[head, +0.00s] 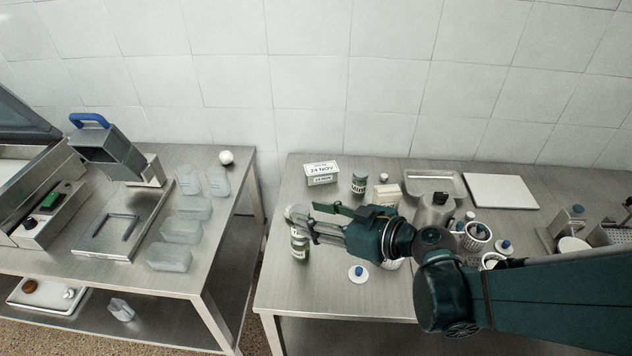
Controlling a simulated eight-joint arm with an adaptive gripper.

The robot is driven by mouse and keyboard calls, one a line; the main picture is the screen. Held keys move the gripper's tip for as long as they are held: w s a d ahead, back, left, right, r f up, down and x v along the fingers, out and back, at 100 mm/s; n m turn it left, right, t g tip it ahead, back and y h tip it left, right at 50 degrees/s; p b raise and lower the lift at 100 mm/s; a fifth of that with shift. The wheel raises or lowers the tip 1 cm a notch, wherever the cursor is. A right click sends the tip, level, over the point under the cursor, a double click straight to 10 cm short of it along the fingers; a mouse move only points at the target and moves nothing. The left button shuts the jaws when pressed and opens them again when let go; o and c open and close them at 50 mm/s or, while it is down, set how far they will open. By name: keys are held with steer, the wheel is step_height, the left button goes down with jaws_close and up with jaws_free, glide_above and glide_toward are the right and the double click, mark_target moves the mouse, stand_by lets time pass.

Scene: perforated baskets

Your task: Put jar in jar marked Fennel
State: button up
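My gripper (312,224) reaches left over the right-hand steel table, its fingers pointing left. A small jar with a pale label and dark contents (299,244) stands upright at the fingertips, partly covered by them. I cannot tell whether the fingers touch or hold it. A green-labelled jar (359,183) stands behind the gripper; its lettering is too small to read surely. I cannot make out the word Fennel on anything.
A dated sign box (321,173), a steel tray (436,183) and a white board (501,191) lie toward the back. A white disc with a blue knob (358,273) lies in front of the gripper. Clear tubs (181,231) stand on the left table, across a gap. The front right-hand tabletop is mostly clear.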

steer(key=shift+d, duration=0.15)
stand_by(0.7)
steer(key=s+d+r+m+h, duration=0.1)
steer(key=s+d+m+h, duration=0.2)
steer(key=d, duration=0.6)
steer(key=s+d+r+m+h, duration=0.1)
steer(key=s+d+m+h, duration=0.3)
steer(key=d, duration=0.4)
steer(key=s+d+r+m+h, duration=0.2)
steer(key=s+d+m+h, duration=0.1)
steer(key=d, duration=0.6)
steer(key=shift+s+d+m+g+h, duration=0.2)
steer(key=shift+d+m+g+h, duration=0.15)
steer(key=shift+m+h, duration=0.45)
steer(key=shift+f, duration=0.1)
